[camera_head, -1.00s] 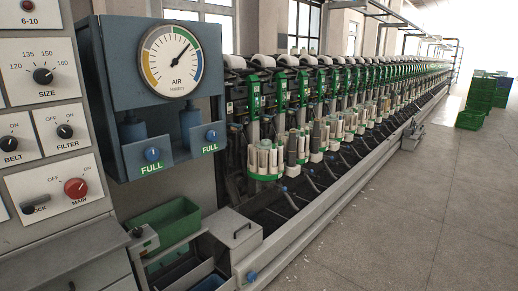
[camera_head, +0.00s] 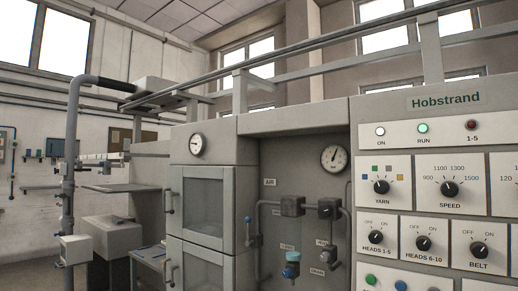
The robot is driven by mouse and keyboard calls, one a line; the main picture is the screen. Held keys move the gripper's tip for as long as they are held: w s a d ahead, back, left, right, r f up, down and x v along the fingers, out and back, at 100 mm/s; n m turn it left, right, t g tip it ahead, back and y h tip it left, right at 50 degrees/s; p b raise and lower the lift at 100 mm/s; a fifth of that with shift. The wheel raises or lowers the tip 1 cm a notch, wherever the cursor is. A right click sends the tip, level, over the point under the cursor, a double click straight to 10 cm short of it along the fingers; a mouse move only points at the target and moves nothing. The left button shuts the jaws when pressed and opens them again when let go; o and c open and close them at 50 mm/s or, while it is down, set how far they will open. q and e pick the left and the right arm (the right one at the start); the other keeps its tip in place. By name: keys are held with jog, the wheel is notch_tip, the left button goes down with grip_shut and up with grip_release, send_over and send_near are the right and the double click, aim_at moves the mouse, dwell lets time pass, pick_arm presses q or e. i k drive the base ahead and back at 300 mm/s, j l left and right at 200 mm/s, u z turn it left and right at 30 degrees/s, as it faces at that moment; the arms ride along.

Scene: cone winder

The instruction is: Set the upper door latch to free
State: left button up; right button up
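The upper door (camera_head: 203,204) is a grey framed door with a window in the cabinet left of the control panel. It appears closed. A small dark latch handle with a bluish tip (camera_head: 168,201) sits at its left edge; it looks roughly upright. No label for its positions can be read. The lower door (camera_head: 200,272) below has a similar handle (camera_head: 171,274) at its left edge. Neither of my grippers is in view.
Right of the doors is a recess with pipes, a gauge (camera_head: 334,158), a blue-topped lever (camera_head: 248,230) and a blue knob (camera_head: 292,256). The Hobstrand control panel (camera_head: 434,150) fills the right. A vertical pipe (camera_head: 71,150) and a grey box (camera_head: 76,249) stand at the left.

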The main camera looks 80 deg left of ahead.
aim_at(172, 204)
jog(key=u, duration=3.05)
